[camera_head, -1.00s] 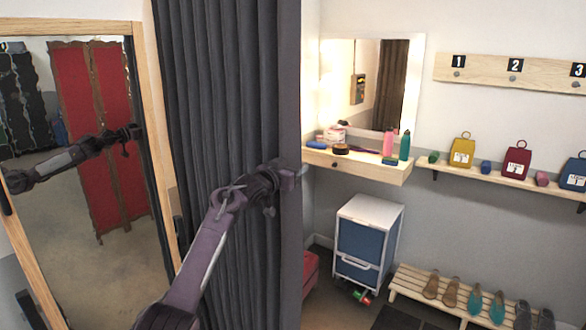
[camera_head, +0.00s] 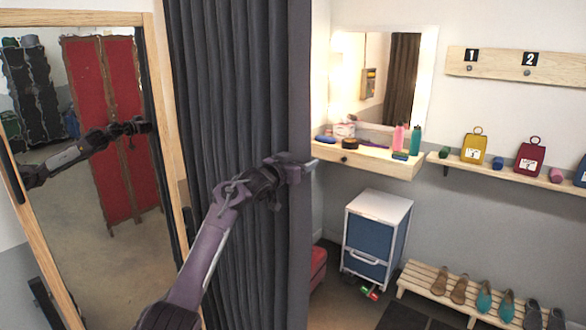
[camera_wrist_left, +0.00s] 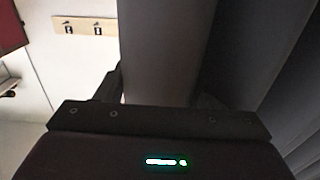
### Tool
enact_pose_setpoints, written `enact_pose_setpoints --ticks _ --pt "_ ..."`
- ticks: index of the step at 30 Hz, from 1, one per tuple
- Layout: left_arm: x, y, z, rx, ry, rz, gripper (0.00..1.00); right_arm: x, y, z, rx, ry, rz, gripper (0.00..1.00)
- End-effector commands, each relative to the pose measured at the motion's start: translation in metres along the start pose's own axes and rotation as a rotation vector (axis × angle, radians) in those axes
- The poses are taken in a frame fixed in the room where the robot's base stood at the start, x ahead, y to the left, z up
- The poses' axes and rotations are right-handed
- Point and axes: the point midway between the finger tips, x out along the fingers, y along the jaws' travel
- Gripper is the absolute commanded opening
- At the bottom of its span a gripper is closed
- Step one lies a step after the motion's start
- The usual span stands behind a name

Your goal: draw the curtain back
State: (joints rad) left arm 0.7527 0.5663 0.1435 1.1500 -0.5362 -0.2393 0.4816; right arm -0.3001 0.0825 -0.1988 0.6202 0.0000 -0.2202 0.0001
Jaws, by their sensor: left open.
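The dark grey pleated curtain (camera_head: 235,90) hangs in the middle of the head view, with a flatter vertical edge at its right side. My left gripper (camera_head: 303,166) is open at that right edge, about halfway up the visible cloth. In the left wrist view the curtain's edge (camera_wrist_left: 165,45) stands upright just ahead of the gripper, and folds (camera_wrist_left: 260,60) fill the right side. One dark finger shows left of the edge; I cannot tell where the other finger lies against the cloth. My right gripper is not in view.
A wood-framed mirror (camera_head: 158,90) stands left of the curtain, reflecting my arm and a red folding screen. To the right are a wooden vanity shelf (camera_head: 395,168), a blue-and-white drawer unit (camera_head: 373,235), and a slatted bench (camera_head: 415,281) with shoes. A red item sits low behind the curtain's edge.

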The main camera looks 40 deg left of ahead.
Motion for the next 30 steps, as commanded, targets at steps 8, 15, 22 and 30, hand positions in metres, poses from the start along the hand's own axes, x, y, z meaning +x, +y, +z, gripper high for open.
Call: enact_pose_setpoints --ticks 8,15,22,30 --pt "-0.041 0.0 0.004 0.004 0.0 -0.001 0.62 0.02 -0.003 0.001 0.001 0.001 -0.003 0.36" --pt "-0.059 0.001 0.001 0.002 0.0 0.0 0.62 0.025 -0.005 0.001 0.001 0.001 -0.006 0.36" --pt "-0.06 0.0 0.0 0.001 0.0 -0.001 0.62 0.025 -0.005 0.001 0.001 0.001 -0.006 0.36" --pt "-0.06 0.0 0.0 0.001 0.0 -0.001 0.62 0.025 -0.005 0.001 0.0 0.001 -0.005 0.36"
